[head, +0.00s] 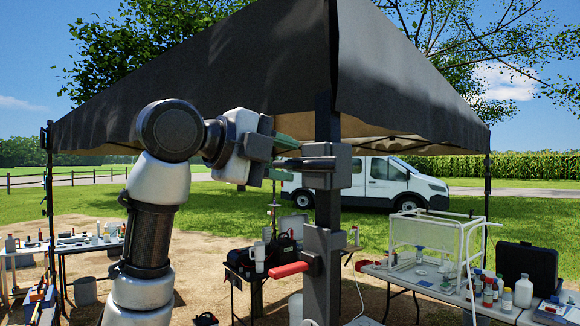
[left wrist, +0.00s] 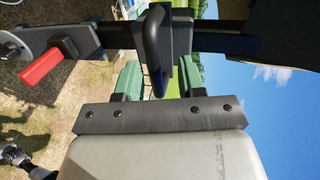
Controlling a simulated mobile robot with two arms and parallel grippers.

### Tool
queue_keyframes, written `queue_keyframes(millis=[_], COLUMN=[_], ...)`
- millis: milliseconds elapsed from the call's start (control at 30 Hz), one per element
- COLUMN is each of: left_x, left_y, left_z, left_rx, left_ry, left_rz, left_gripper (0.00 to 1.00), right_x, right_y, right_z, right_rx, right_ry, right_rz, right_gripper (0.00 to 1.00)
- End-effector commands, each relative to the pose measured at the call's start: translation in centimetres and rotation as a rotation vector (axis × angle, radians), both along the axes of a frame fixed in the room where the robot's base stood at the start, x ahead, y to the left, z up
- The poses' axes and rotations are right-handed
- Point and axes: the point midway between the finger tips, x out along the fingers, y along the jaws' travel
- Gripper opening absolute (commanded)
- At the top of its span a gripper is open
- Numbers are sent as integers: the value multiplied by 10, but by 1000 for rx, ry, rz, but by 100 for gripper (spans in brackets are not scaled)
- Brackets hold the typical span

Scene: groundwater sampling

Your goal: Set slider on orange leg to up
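A dark canopy leg (head: 325,205) stands upright in front of me. A grey slider block with a dark handle (head: 325,166) sits on it, below the canopy edge; it also shows in the left wrist view (left wrist: 168,40). Lower on the leg is a grey bracket (head: 323,242) with a red-orange lever (head: 290,270) pointing left. My left gripper (head: 283,158) has green fingers, spread apart above and below the slider's handle. In the left wrist view the handle reaches between the fingers, with a gap on one side. My right gripper is not seen.
The black canopy (head: 230,75) hangs just above my left arm. Behind the leg is a black table with equipment (head: 268,255). At right a table (head: 440,287) holds a clear box frame and bottles. A white van (head: 385,183) is parked on the grass.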

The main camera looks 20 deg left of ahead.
Motion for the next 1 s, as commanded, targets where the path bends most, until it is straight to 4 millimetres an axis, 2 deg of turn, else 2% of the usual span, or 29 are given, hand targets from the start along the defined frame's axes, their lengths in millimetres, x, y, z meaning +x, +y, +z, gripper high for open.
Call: queue_keyframes(millis=[33,100,400,600,1000], left_x=[-9,-20,-60,-69,-69], left_y=[7,16,48,54,54], left_z=[-1,2,14,19,19], left_rx=[-2,-1,-2,-3,-2], left_ry=[-6,-7,-5,-3,-3], left_rz=[3,3,2,1,1], left_gripper=[39,39,39,39,39], right_x=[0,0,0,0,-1], right_y=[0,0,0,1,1], right_z=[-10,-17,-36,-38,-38], right_rx=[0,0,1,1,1], right_ry=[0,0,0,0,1], right_rz=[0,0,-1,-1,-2], right_gripper=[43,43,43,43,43])
